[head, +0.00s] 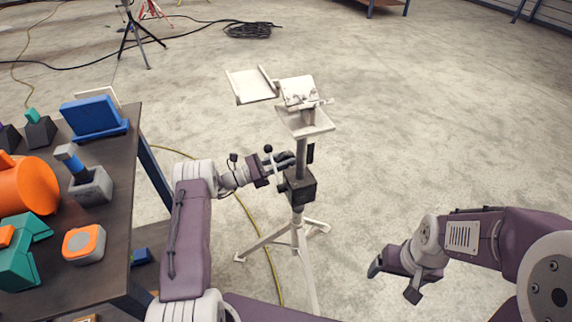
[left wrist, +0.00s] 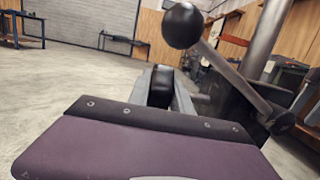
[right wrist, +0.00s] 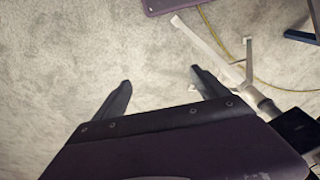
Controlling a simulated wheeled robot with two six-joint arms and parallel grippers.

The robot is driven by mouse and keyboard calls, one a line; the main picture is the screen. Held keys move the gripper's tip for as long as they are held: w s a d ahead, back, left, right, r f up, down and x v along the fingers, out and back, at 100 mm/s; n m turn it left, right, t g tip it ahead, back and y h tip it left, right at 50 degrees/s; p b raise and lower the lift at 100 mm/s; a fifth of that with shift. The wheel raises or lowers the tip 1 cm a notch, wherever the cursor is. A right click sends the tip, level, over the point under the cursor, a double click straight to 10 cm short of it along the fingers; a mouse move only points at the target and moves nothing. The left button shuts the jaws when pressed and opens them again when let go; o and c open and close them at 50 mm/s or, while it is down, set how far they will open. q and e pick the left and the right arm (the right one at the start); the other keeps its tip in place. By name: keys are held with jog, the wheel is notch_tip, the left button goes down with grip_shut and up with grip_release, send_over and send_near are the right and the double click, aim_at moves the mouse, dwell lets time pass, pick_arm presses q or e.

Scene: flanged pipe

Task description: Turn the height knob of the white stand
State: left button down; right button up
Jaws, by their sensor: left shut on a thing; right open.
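The white stand (head: 301,121) stands upright on three legs, with tilted white plates at its top and a dark block (head: 300,187) on its column. My left gripper (head: 284,162) is beside the column above the block, coming from the left. In the left wrist view a black knob (left wrist: 160,88) sits between its fingers, and the gripper is shut on it. A lever with a black ball (left wrist: 183,25) rises close by; the ball also shows in the head view (head: 268,148). The knob is mostly hidden in the head view. My right gripper (right wrist: 161,77) is open and empty, right of the stand.
A dark table (head: 118,205) at the left holds an orange cylinder (head: 28,185), a blue block (head: 92,116) and other parts. A yellow cable (head: 256,225) runs on the floor behind the stand's legs. The floor to the right is clear.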

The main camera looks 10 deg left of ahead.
pick_arm(q)
jog(key=t+h+b, duration=0.1)
jog(key=b, duration=0.2)
jog(key=t+h+b, duration=0.1)
jog(key=h+b, duration=0.1)
jog(key=b, duration=0.1)
jog(key=shift+f, duration=0.35)
jog(key=shift+s+a+r+t+h+b, duration=0.1)
jog(key=shift+r+t+h+b, duration=0.15)
jog(key=shift+t+h+b, duration=0.45)
pick_arm(e)
notch_tip(320, 180, down, 9)
pick_arm(q)
jog(key=shift+g, duration=0.3)
jog(key=c, duration=1.2)
grip_release()
jog(key=shift+o, duration=0.2)
jog(key=shift+s+a+f, duration=0.1)
jog(key=shift+a+f, duration=0.05)
jog(key=shift+a, duration=0.1)
jog(key=p+v, duration=0.5)
jog(key=v, duration=0.3)
jog(key=shift+s+a+p, duration=0.15)
jog(key=shift+p, duration=0.25)
pick_arm(e)
notch_tip(320, 180, up, 6)
